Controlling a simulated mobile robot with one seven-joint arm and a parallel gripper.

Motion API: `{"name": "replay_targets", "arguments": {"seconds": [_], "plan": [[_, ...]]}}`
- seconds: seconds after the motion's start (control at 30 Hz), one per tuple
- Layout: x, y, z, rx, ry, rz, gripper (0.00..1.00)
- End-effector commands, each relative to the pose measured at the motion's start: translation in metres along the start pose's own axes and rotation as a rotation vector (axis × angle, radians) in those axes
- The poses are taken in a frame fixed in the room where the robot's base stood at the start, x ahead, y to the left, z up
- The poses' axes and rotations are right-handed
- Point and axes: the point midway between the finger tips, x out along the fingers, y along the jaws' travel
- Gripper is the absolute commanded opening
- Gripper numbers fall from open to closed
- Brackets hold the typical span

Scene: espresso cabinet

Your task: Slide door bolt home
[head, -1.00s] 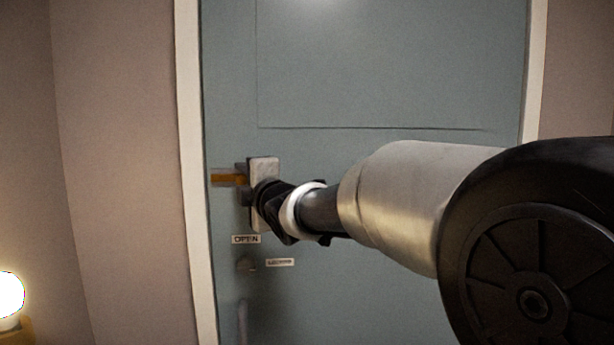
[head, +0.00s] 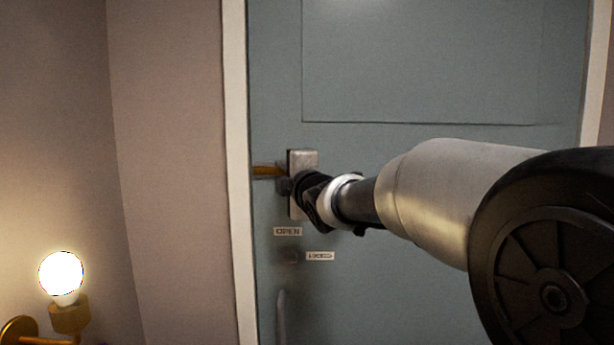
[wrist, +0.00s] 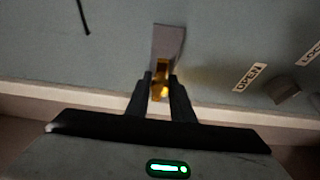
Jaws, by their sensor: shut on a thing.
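The brass bolt (head: 266,171) is a short horizontal bar near the left edge of the blue-grey door (head: 420,90). A pale metal plate (head: 303,159) stands upright beside it, to its right. My gripper (head: 284,186) is at the bolt, in front of the plate, and partly hides both. In the wrist view, my gripper's two dark fingers (wrist: 160,88) are shut on a brass part of the bolt (wrist: 161,66), with the plate (wrist: 168,40) just beyond. The bolt's tip and how far it reaches into the frame cannot be told.
An OPEN label (head: 288,231) and a second label (head: 320,256) are on the door below the bolt, with a small round knob (head: 291,256). A grey handle (head: 282,315) is lower down. The pale door frame (head: 236,150) is close on the left. A lit wall lamp (head: 62,275) is at lower left.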

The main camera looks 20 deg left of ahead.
Motion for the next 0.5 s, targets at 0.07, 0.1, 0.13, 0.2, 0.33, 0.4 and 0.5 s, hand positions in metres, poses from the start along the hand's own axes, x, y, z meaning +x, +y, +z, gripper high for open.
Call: {"name": "replay_targets", "arguments": {"seconds": [0.07, 0.1, 0.13, 0.2, 0.33, 0.4, 0.5], "plan": [[0.004, -0.007, -0.01, 0.0, 0.001, 0.007, 0.0], [0.006, -0.006, -0.014, 0.0, 0.001, 0.009, 0.0], [0.008, -0.006, -0.018, -0.001, 0.002, 0.008, 0.0], [0.01, -0.005, -0.024, 0.001, 0.002, 0.007, 0.0], [0.012, -0.001, -0.032, 0.002, 0.003, 0.005, 0.0], [0.012, 0.001, -0.033, 0.002, 0.003, 0.004, 0.0], [0.012, 0.001, -0.033, 0.002, 0.004, 0.004, 0.0]]}}
